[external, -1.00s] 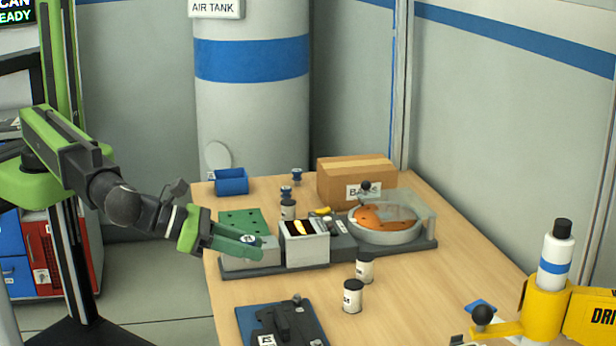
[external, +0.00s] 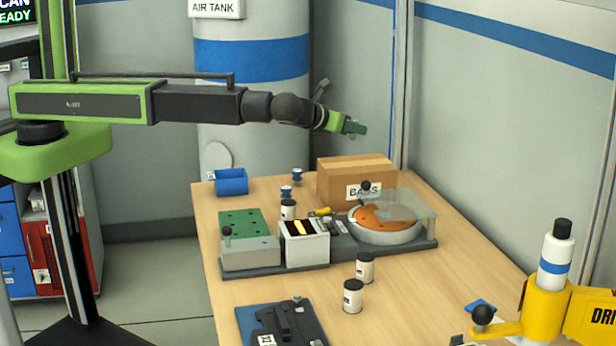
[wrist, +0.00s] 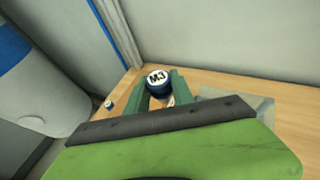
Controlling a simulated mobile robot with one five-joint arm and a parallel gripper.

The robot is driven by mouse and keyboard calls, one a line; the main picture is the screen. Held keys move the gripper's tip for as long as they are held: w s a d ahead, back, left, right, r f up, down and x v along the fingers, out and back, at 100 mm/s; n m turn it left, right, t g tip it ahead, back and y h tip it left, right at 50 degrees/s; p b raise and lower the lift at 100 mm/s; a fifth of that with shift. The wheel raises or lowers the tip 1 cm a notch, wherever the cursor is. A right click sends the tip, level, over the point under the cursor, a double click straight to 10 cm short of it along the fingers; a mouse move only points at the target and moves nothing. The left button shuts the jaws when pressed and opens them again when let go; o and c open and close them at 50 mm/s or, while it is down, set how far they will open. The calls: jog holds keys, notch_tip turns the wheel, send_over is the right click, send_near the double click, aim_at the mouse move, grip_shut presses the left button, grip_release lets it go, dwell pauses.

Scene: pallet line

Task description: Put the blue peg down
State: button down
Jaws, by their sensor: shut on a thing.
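My gripper (external: 355,128) is high above the back of the table, above and beyond the cardboard box in the external view. In the wrist view its green fingers (wrist: 160,92) are shut on the blue peg (wrist: 157,86), whose white round top reads "M3". The peg is clear of the table; its lower part is hidden between the fingers. In the external view I cannot make the held peg out.
A blue bin (external: 231,182) stands at the table's back left, and a cardboard box (external: 356,184) at the back. A fixture with a green plate (external: 243,223) and an orange disc (external: 385,219) fills the middle. Bare wood (external: 440,260) lies to the right.

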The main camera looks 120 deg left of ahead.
jog(key=shift+s+a, duration=0.2)
jog(key=shift+a, duration=0.25)
jog(key=b, duration=0.7)
send_over(366, 166)
notch_tip(366, 166, down, 7)
jog(key=shift+f, duration=0.1)
jog(key=shift+a, duration=0.15)
notch_tip(366, 166, down, 4)
jog(key=b, duration=0.4)
jog(key=shift+f+b, duration=0.1)
jog(key=shift+b, duration=0.2)
jog(key=shift+r, duration=0.25)
jog(key=shift+f, duration=0.25)
jog(key=c, duration=1.1)
grip_release()
jog(key=shift+r, duration=0.1)
jog(key=shift+r, duration=0.15)
